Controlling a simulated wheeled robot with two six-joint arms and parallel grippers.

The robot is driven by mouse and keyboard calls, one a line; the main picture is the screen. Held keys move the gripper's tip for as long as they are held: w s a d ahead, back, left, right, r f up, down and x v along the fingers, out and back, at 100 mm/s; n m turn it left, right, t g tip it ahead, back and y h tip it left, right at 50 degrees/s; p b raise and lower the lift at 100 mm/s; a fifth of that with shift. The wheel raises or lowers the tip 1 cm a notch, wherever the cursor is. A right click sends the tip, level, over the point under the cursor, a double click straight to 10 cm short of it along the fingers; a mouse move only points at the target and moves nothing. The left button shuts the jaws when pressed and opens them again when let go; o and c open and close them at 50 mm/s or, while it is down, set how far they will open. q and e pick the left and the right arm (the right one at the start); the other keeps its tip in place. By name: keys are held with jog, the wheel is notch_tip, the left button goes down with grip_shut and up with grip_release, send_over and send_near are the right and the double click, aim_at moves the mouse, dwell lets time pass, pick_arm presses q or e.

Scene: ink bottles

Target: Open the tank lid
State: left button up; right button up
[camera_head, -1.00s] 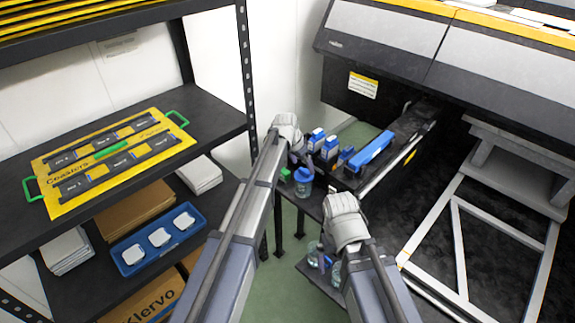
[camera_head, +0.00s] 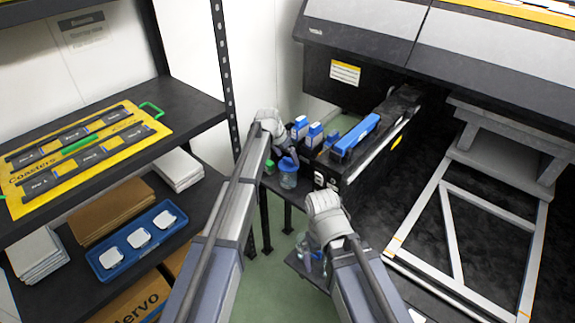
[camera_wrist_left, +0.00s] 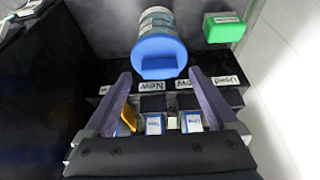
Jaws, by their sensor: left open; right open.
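Several small tanks with blue lids (camera_head: 316,133) stand in a row beside the printer. A longer blue part (camera_head: 355,136) lies to their right. My left gripper (camera_head: 288,152) is beside the row, near a clear bottle with a blue cap (camera_head: 288,163). In the left wrist view, its two fingers (camera_wrist_left: 162,88) are apart and empty. The blue-capped bottle (camera_wrist_left: 160,57) is beyond the fingertips, and small blue-and-white tank tops (camera_wrist_left: 153,124) show between the fingers. My right gripper (camera_head: 313,258) is lower, near clear bottles; its fingers are mostly hidden by its wrist.
A green-capped item (camera_head: 268,172) stands by the blue-capped bottle. Labels (camera_wrist_left: 152,86) reading "New" and "Used" show on the black ledge. A shelf rack with a yellow coaster board (camera_head: 85,150) is at left. The big printer (camera_head: 400,40) fills the upper right.

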pick_arm(q)
jog(key=shift+b+x, duration=0.35)
jog(key=shift+x, duration=0.45)
grip_shut()
dwell(0.5)
